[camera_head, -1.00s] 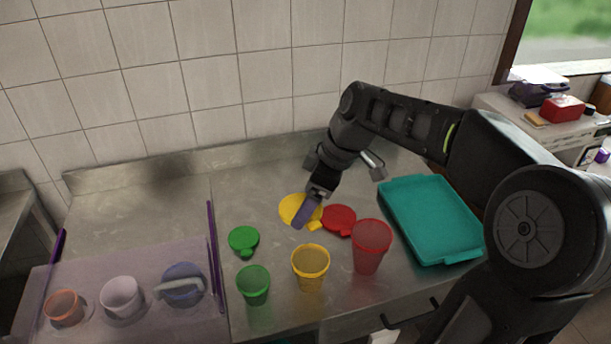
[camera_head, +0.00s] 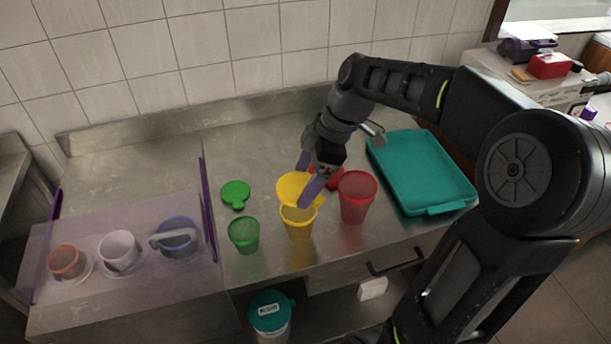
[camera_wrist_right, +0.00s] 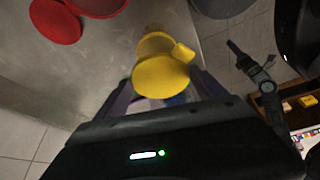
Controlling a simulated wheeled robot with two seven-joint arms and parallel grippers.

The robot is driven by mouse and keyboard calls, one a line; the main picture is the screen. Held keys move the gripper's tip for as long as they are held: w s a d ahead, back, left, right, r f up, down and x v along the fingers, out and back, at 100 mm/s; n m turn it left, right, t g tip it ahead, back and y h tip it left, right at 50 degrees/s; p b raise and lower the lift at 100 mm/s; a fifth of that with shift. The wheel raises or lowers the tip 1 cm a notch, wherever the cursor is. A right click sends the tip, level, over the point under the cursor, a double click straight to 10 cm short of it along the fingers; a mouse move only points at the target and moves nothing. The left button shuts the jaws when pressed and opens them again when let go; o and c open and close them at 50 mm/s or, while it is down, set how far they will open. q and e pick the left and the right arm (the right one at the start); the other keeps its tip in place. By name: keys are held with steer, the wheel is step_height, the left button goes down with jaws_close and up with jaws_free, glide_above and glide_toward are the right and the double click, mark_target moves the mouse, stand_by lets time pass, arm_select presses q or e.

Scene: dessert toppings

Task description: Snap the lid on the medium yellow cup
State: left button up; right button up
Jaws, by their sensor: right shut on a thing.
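The yellow cup (camera_head: 298,226) stands upright on the steel counter, between the green and red cups. My right gripper (camera_head: 307,180) is shut on the yellow lid (camera_head: 288,187), which it holds just above and behind the cup's rim. In the right wrist view the lid (camera_wrist_right: 160,84) is between the purple fingers, its tab to the upper right. Part of the cup (camera_wrist_right: 152,44) shows beyond it. The lid appears apart from the rim, but the exact gap cannot be told. My left gripper (camera_wrist_right: 240,54) seems to show at the right of the wrist view; its jaws are unclear.
A green cup (camera_head: 244,236) and green lid (camera_head: 236,193) are at the left. A red cup (camera_head: 357,200) stands close at the right, with a red lid (camera_head: 335,174) partly hidden behind my gripper. A teal tray (camera_head: 420,172) lies farther right. Several cups stand at the far left.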

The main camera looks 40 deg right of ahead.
step_height(320, 180, down, 4)
steer(key=shift+r+b, duration=0.2)
steer(key=shift+b, duration=0.75)
steer(key=shift+f+b, duration=0.95)
steer(key=shift+f, duration=0.05)
steer(key=shift+f+b, duration=0.4)
steer(key=shift+b, duration=0.65)
stand_by(1.3)
steer(key=o, duration=1.2)
steer(key=shift+o, duration=0.2)
